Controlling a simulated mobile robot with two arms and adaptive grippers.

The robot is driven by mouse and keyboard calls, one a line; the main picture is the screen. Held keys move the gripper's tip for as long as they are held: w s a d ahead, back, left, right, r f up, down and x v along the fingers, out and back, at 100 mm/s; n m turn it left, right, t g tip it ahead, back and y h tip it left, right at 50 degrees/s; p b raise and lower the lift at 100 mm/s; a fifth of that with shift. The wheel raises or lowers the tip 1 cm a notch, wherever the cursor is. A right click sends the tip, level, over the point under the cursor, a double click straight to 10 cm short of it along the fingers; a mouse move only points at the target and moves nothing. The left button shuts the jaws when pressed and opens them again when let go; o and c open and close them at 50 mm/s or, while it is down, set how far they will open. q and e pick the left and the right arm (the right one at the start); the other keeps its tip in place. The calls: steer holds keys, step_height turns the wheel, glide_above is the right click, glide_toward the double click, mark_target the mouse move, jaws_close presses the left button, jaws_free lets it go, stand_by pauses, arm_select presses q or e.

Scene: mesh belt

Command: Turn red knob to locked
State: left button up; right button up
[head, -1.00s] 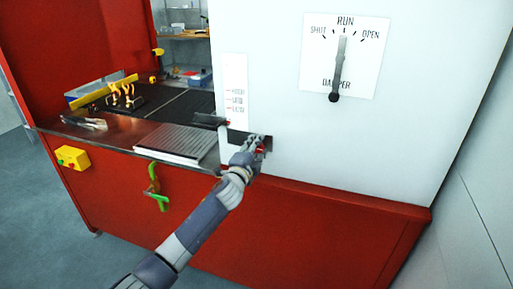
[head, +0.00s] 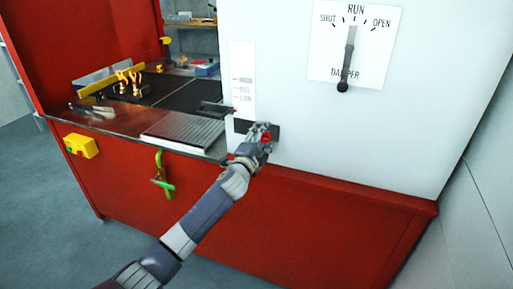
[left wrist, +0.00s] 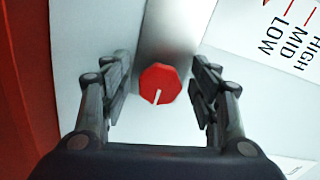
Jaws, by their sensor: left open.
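The red knob (left wrist: 160,84) is on the white machine front, with a white pointer line on its face. In the left wrist view it lies between the two open fingers of my left gripper (left wrist: 161,92), with a gap on each side. In the head view the red knob (head: 266,138) shows only partly, behind the fingers of my left gripper (head: 264,133), which is at the dark plate (head: 242,126) around it. I cannot read any locked mark near the knob. My right gripper is not in view.
A HIGH, MID, LOW scale (left wrist: 290,38) is beside the knob. A damper lever (head: 347,62) on a dial panel is higher on the white wall. A metal-edged belt bed (head: 185,130) lies left.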

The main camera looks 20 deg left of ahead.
arm_select(q)
steer(key=s, duration=1.1)
steer(key=shift+s+a, duration=0.2)
steer(key=shift+f, duration=0.1)
steer(key=s+a+f+n+g, duration=0.1)
steer(key=s+f+n+g, duration=0.35)
steer(key=f, duration=1.05)
steer(key=s+a+f+g+y, duration=0.15)
steer(key=s+f, duration=0.55)
steer(key=f, duration=0.7)
steer(key=s+a+f+n+g+h, duration=0.1)
steer(key=s+f+n+g, duration=0.35)
steer(key=f, duration=1.05)
steer(key=s+d+f+n+g, duration=0.1)
steer(key=s+f, duration=0.5)
steer(key=s, duration=0.8)
steer(key=s+d+f+n+g, duration=0.1)
steer(key=s+f, duration=0.6)
steer(key=s, duration=0.7)
steer(key=s+d+f+n+g, duration=0.1)
steer(key=s+f+g, duration=0.3)
steer(key=s, duration=1)
step_height(320, 180, down, 3)
steer(key=shift+d+r+n, duration=0.2)
steer(key=shift+d+n, duration=0.05)
steer(key=shift+n, duration=0.55)
steer(key=shift+s+g, duration=0.1)
steer(key=shift+g, duration=0.15)
